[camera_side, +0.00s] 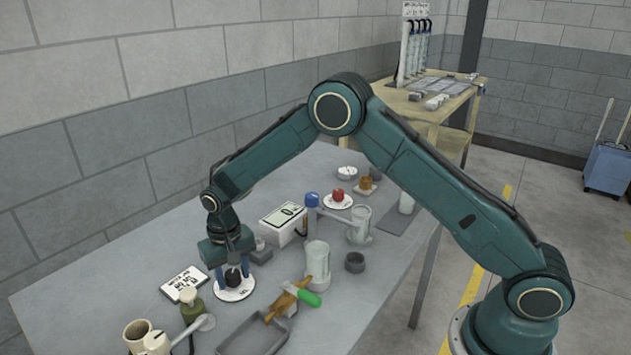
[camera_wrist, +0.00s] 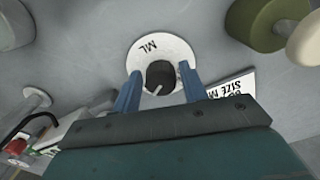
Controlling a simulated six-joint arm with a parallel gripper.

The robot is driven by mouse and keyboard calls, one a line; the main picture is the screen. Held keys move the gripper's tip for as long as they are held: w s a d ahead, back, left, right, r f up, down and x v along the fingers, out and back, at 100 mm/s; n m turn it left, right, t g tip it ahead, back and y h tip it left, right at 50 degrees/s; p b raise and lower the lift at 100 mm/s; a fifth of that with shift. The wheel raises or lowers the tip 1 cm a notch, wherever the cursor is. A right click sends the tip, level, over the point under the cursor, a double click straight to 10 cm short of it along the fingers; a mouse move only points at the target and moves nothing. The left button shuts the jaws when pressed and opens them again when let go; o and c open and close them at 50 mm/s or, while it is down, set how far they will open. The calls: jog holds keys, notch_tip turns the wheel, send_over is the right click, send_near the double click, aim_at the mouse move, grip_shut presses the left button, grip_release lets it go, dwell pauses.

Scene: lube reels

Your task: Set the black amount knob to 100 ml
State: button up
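The black amount knob (camera_wrist: 160,74) stands on a round white dial plate (camera_wrist: 150,50) marked "ML" in the wrist view. A pale pointer line on the knob runs toward the lower left of that picture. No amount numbers are readable on the plate. My gripper (camera_wrist: 160,76) has its two blue fingers on either side of the knob, with a gap showing on each side. In the side view my gripper (camera_side: 233,272) points down over the dial plate (camera_side: 236,292), with the dark knob (camera_side: 233,278) between the fingers.
A white text card (camera_side: 185,283) lies left of the dial. An olive-green and cream fitting (camera_side: 192,305), a grey tray (camera_side: 255,335), a green-handled tool (camera_side: 300,293) and a clear cylinder (camera_side: 317,264) stand nearby.

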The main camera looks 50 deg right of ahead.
aim_at(233, 274)
jog(key=shift+o, duration=0.8)
notch_tip(233, 274, up, 14)
dwell(0.3)
